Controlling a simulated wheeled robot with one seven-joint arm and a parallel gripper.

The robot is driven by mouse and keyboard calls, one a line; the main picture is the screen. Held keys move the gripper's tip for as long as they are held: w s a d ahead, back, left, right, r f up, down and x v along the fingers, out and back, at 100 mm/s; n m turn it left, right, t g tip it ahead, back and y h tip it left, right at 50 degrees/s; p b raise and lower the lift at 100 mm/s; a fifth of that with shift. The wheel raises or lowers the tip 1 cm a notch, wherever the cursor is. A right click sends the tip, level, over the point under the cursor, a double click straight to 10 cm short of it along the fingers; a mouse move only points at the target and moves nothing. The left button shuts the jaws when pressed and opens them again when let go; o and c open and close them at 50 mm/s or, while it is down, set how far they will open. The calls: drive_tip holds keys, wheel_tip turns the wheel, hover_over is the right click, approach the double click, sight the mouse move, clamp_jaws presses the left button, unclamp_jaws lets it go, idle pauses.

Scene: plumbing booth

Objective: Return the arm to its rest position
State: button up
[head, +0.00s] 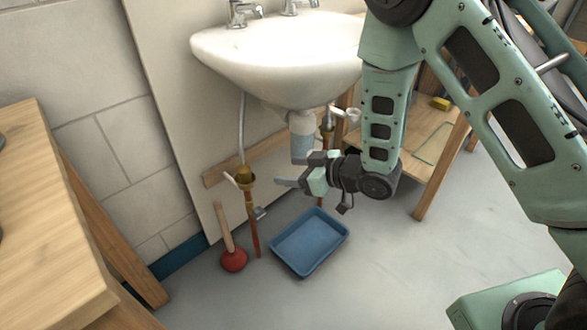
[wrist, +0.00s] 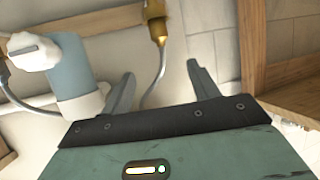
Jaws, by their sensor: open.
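My gripper (head: 288,180) hangs under the white sink (head: 280,55) in the head view, in front of the pipework and above the blue tray (head: 308,241). My arm comes down to it from the upper right. In the wrist view my gripper (wrist: 160,85) has its two grey fingers spread apart, with nothing between them. Behind the fingers are a grey hose and a brass valve (wrist: 157,25). A grey-blue trap cup (wrist: 68,65) with white fittings stands left of the fingers, apart from them as far as I can tell.
A red plunger (head: 233,258) stands by the wall, left of the tray. A wooden bench (head: 50,190) fills the left side. A wooden shelf unit (head: 425,145) with a yellow sponge (head: 441,103) stands behind my arm. The grey floor (head: 385,260) right of the tray is clear.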

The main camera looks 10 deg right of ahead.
drive_tip(key=s+d+r+m+g+h, duration=0.1)
drive_tip(key=s+r+g+h, duration=0.3)
drive_tip(key=s, duration=0.6)
drive_tip(key=s+d+r+g+h+p, duration=0.1)
drive_tip(key=s+d+r+g+h, duration=0.1)
drive_tip(key=s+r, duration=0.55)
drive_tip(key=s+d+r+m+g+h, duration=0.1)
drive_tip(key=s+r+g+h, duration=0.25)
drive_tip(key=s, duration=0.85)
wheel_tip(320, 180, up, 34)
drive_tip(key=p, duration=3.3)
drive_tip(key=shift+w+f, duration=0.2)
drive_tip(key=shift+w, duration=0.15)
drive_tip(key=shift+f+t, duration=0.1)
drive_tip(key=shift+t, duration=0.15)
